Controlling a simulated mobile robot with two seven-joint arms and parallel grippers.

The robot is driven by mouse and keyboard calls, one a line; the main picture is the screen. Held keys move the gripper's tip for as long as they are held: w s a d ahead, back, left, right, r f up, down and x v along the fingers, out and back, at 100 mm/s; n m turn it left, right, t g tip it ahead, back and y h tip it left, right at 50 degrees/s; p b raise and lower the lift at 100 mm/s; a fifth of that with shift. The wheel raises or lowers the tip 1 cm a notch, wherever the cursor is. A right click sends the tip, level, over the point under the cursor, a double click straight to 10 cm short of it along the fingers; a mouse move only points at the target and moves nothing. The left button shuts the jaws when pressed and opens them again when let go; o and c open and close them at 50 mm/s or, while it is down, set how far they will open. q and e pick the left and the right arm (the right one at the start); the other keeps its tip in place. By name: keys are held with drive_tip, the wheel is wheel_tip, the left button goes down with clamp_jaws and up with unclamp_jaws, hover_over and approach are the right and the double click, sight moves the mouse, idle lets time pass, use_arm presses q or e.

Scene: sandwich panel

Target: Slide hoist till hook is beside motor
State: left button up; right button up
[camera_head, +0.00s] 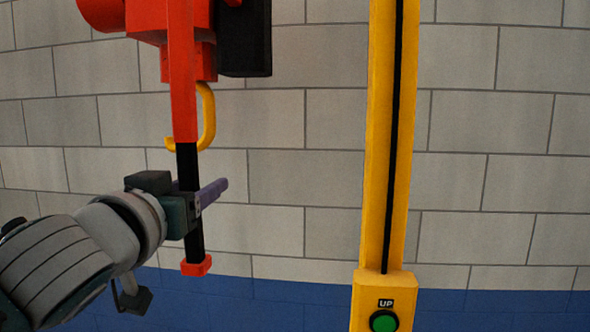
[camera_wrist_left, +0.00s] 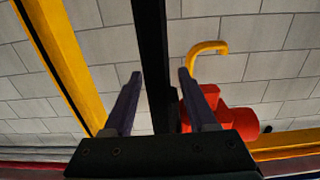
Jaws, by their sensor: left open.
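The orange-red hoist (camera_head: 160,14) hangs at the top left of the head view, partly cut off. Its yellow hook (camera_head: 209,115) hangs below it; the hook also shows in the left wrist view (camera_wrist_left: 208,47). An upright bar in front of the hoist has a black grip (camera_head: 188,165) and a red end (camera_head: 196,266). My left gripper (camera_head: 214,191) is at the black grip. In the left wrist view its open purple fingers (camera_wrist_left: 157,90) stand on either side of the black bar, with gaps visible. I cannot pick out a motor with certainty. My right gripper is not in view.
A yellow column (camera_head: 378,130) with a black slot stands right of the hoist. At its foot is a box with a green UP button (camera_head: 384,321). Behind is a grey block wall (camera_head: 500,130) with a blue lower band. The space between grip and column looks clear.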

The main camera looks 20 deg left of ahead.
use_arm(q)
drive_tip(key=shift+w+a, duration=0.1)
drive_tip(key=shift+w, duration=0.45)
drive_tip(key=shift+c, duration=0.3)
clamp_jaws()
idle(0.8)
